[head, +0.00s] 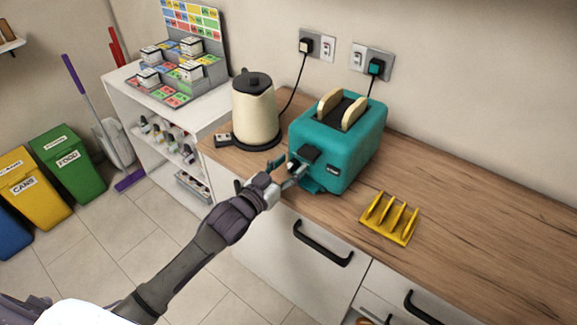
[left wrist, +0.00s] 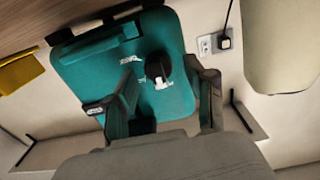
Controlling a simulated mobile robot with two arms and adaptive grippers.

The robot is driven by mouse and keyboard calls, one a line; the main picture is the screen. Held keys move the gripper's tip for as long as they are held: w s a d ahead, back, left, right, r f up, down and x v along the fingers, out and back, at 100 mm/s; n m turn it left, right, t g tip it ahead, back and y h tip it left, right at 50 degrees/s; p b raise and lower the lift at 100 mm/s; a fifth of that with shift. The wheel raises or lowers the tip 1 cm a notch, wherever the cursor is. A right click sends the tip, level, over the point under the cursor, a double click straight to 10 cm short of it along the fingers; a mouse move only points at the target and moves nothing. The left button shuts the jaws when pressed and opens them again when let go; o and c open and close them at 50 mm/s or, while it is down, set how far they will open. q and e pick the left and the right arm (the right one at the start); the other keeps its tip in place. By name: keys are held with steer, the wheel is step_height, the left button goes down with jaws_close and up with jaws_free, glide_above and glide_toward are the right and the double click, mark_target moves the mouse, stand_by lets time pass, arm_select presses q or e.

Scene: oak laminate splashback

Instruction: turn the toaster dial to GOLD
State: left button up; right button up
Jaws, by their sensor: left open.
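The teal toaster (head: 352,150) stands on the wooden counter with two bread slices (head: 353,114) in its slots. My left gripper (head: 286,168) is at its front face, fingers open. In the left wrist view, where the scene looks upside down, the toaster (left wrist: 90,70) fills the middle. Its black dial (left wrist: 157,67) shows between the open fingers of the left gripper (left wrist: 164,82). White markings lie around the dial, too small to read, so its setting cannot be told. I cannot tell whether a finger touches the dial. My right gripper is not in view.
A cream kettle (head: 256,113) stands left of the toaster. A yellow rack (head: 390,220) lies to its right on the counter (head: 470,215). Wall sockets (head: 372,62) with plugs are behind. The counter further right is clear.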

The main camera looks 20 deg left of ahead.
arm_select(q)
jaws_close()
stand_by(0.3)
steer(key=m+p, duration=0.1)
steer(key=m, duration=0.4)
steer(key=shift+s+d+m+p, duration=0.1)
steer(key=shift+d+m+p, duration=0.05)
steer(key=shift+m+p, duration=0.2)
steer(key=m, duration=0.6)
steer(key=shift+d+f, duration=0.15)
stand_by(0.4)
